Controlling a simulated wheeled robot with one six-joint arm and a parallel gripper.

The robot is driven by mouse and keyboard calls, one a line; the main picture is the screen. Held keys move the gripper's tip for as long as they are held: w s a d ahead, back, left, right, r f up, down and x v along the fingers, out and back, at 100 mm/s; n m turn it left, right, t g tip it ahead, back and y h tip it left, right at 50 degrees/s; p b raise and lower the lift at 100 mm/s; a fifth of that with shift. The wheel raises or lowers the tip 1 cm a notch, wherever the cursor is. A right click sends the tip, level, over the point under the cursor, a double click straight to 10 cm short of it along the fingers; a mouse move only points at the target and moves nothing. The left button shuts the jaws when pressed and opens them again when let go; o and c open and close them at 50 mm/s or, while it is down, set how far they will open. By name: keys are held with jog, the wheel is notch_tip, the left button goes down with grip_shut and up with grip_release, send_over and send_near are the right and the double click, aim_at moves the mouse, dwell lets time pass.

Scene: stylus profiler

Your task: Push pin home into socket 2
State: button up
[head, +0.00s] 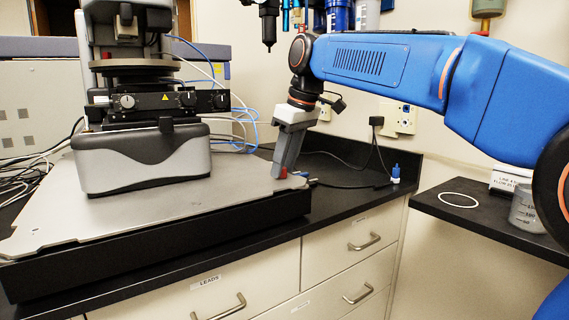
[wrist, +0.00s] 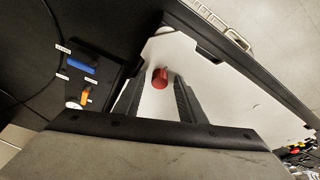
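A short red pin (wrist: 160,77) shows in the wrist view against the pale plate, in the gap between my two fingers. A dark block (wrist: 75,85) with small white labels lies to the left in the wrist view, holding a blue piece (wrist: 82,66) and an orange piece (wrist: 84,97). Socket numbers are unreadable.
The pale instrument plate (head: 230,205) carries the grey and black profiler (head: 143,160) at left. A blue-topped plug (head: 396,173) with a cable stands on the counter to the right. A white ring (head: 459,200) and beaker (head: 527,210) are on the side counter.

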aim_at(284, 169)
jog(key=shift+r, duration=3.5)
